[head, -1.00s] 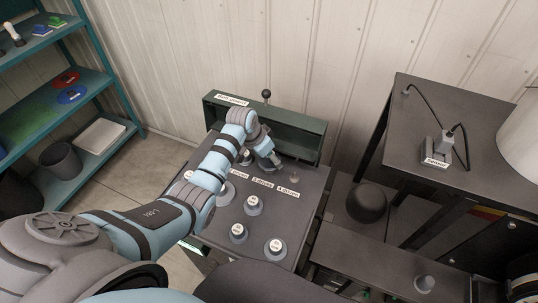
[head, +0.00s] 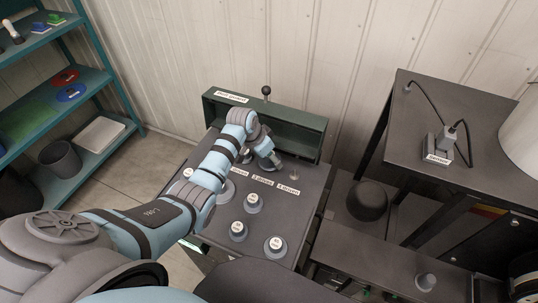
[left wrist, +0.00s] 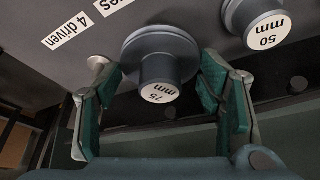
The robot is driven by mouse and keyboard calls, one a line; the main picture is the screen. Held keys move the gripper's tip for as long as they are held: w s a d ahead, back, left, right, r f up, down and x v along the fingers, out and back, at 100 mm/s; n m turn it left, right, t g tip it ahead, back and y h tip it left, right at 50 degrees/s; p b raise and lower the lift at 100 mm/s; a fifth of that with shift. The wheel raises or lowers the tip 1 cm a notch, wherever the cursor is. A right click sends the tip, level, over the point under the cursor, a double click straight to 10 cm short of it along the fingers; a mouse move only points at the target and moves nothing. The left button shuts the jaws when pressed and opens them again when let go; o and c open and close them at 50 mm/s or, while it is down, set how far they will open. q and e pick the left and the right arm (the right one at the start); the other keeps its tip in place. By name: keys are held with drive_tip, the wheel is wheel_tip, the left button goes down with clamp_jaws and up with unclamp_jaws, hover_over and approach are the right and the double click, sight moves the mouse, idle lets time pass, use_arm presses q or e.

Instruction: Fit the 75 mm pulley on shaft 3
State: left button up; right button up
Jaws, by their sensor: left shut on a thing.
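The grey 75 mm pulley (left wrist: 160,60) is in the middle of the left wrist view, its labelled hub facing the camera. It also shows in the head view (head: 270,163), behind the label row. My left gripper (left wrist: 160,98) is shut on this pulley, one finger on each side. The pulley is over the place of shaft 3, between the 50 mm pulley (left wrist: 262,20) and a bare shaft (left wrist: 97,63) by the "4 driven" label (left wrist: 67,30). Shaft 3 is hidden under the pulley; I cannot tell whether it is fully down. My right gripper is not in view.
Several loose pulleys, such as one (head: 253,203) and another (head: 275,246), stand on the front of the grey table top (head: 305,205). A teal shelf (head: 95,85) is at the left.

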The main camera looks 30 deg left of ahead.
use_arm(q)
drive_tip(key=shift+f+b, duration=0.7)
drive_tip(key=shift+f, duration=0.5)
idle(0.4)
drive_tip(key=o, duration=1.3)
drive_tip(key=v, duration=1.2)
